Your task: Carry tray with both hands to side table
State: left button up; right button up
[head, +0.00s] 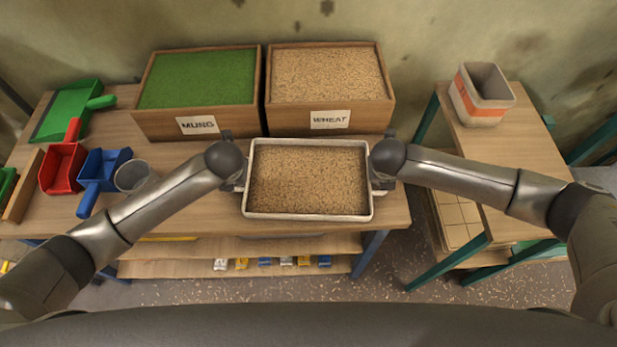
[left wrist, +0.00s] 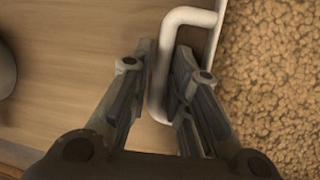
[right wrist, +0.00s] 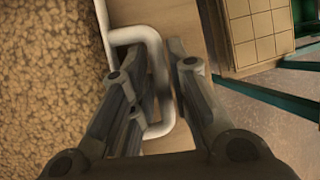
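The tray (head: 246,205) is metal with a white rim and full of tan grain. It is level at the front of the wooden workbench (head: 200,215); I cannot tell whether it rests on the top or hangs just above it. My left gripper (head: 235,178) is at its left side, fingers closed about the white left handle (left wrist: 165,80). My right gripper (head: 383,178) is at its right side, fingers closed about the right handle (right wrist: 156,85). The side table (head: 500,150) stands to the right, wood-topped with green legs.
A white-and-orange container (head: 482,95) stands at the side table's back. Bins of mung (head: 190,122) and wheat (head: 330,118) stand behind the tray. Scoops, red (head: 62,168) and blue (head: 100,170), and a grey cup (head: 133,176) lie left. A floor gap separates the tables.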

pick_arm(q)
jog(key=shift+c, duration=0.2)
pick_arm(e)
jog(key=shift+c, duration=0.2)
pick_arm(q)
grip_shut()
pick_arm(e)
grip_shut()
pick_arm(q)
jog(key=shift+r, duration=0.2)
pick_arm(e)
jog(key=shift+r, duration=0.2)
